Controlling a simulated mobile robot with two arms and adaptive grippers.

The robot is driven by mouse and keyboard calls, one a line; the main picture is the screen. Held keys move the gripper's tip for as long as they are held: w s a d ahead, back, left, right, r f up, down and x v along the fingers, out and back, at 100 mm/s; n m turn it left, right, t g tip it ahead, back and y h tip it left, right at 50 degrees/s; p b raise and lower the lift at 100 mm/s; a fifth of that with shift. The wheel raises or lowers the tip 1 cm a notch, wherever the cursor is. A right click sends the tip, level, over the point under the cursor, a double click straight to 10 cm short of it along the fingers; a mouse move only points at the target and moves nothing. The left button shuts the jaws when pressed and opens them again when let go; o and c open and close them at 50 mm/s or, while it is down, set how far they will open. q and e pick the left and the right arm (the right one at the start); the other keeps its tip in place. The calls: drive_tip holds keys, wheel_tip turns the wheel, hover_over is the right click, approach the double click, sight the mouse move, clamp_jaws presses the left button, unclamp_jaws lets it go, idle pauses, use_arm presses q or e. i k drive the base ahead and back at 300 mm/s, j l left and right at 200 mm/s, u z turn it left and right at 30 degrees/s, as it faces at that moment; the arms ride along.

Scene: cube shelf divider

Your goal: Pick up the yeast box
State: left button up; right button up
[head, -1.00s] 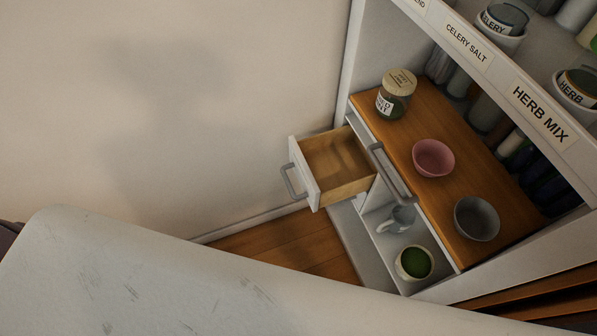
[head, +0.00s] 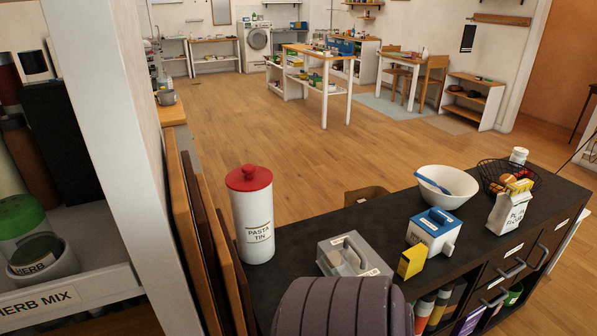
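A small yellow box (head: 411,262) stands on the dark countertop (head: 300,265), in front of a white and blue container (head: 434,232). Its label is too small to read, so I cannot confirm that it is the yeast box. It looks upright and is in the lower right of the head view. Neither of my grippers is in view.
A pasta tin (head: 252,215), a grey caddy (head: 353,257), a white bowl (head: 446,186), a flour bag (head: 509,208) and a wire fruit basket (head: 505,177) share the counter. A ribbed dark shape, possibly mine, covers the near edge. Open floor lies beyond.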

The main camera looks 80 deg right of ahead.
sight(412, 260)
drive_tip(key=z, duration=3.25)
drive_tip(key=u, duration=0.7)
drive_tip(key=i+l+u, duration=0.1)
drive_tip(key=l+u, duration=0.35)
drive_tip(key=i+l+u, duration=0.1)
drive_tip(key=l+u, duration=0.15)
drive_tip(key=u, duration=0.2)
drive_tip(key=l+u, duration=0.85)
drive_tip(key=k+j, duration=0.05)
drive_tip(key=j, duration=0.05)
